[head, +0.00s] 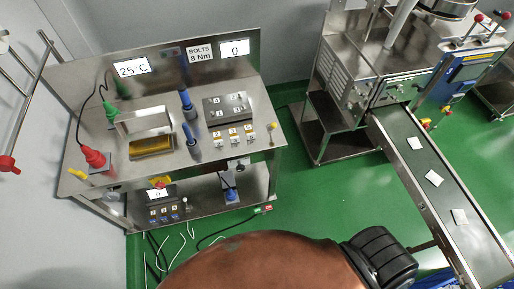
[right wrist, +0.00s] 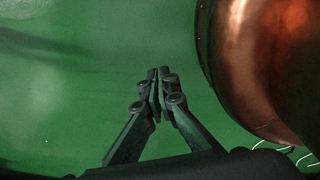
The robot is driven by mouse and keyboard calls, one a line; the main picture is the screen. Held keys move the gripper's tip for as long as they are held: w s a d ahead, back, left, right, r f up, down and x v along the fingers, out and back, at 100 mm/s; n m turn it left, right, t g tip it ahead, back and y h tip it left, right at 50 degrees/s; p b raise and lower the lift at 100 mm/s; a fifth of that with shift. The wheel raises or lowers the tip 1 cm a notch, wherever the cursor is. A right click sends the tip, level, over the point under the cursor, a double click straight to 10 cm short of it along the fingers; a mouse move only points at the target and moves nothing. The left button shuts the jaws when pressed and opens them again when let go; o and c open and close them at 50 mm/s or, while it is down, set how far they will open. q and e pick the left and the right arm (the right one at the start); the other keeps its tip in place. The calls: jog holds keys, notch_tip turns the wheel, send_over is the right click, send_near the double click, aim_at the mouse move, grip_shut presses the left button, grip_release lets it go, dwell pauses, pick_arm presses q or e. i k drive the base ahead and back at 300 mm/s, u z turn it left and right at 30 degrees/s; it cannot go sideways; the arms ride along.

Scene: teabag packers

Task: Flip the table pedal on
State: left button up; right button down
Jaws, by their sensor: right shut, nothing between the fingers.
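A steel workbench (head: 90,185) stands at the left in the head view, with a lower shelf. A small red and green device (head: 264,209) lies by the right end of the lower shelf, with a black cable running to it; it may be the pedal, but it is too small to tell or to read its state. My right gripper (right wrist: 158,82) shows in the right wrist view, shut and empty above green floor, with no task object near it. My left gripper is not in view.
The bench top holds a red plug-like tool (head: 94,157), blue tools (head: 186,100) and a button box (head: 228,106). A control box (head: 164,204) sits low at the left. A conveyor (head: 405,158) with white packets runs along the right.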

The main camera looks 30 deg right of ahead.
aim_at(262, 209)
jog(key=z, duration=2.8)
jog(key=k, duration=1)
jog(key=u, duration=2.2)
